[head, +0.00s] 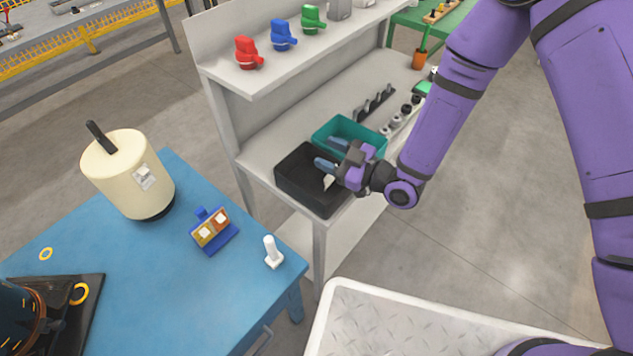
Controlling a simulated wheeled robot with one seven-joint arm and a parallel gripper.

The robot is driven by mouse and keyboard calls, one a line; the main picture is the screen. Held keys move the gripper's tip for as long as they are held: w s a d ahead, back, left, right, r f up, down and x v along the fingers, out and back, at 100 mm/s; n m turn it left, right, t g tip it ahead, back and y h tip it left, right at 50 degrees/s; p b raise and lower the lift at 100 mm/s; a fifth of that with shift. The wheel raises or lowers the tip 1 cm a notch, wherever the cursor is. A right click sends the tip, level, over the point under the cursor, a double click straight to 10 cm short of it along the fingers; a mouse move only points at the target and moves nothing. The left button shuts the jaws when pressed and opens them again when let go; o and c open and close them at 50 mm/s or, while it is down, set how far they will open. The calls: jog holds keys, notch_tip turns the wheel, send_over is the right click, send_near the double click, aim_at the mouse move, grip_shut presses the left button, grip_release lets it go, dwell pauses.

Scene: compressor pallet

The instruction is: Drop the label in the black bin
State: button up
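The black bin (305,192) stands at the front corner of the grey workbench. My gripper (325,151) reaches in from the right over the bin's back right part. Its two blue-grey fingers are apart, with nothing visible between them. A small white piece (328,181), which looks like the label, shows just below the nearer finger, against the inside of the bin. I cannot tell whether it lies in the bin or hangs above its floor, or whether it touches the finger.
A teal bin (325,131) stands right behind the black bin. Red (248,53), blue (283,36) and green (312,19) parts sit on the shelf above. The blue table (150,270) at left holds a cream cylinder (128,180) and a blue stand (213,238).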

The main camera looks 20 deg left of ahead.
jog(key=v, duration=1)
jog(key=shift+d, duration=0.35)
jog(key=shift+s, duration=0.1)
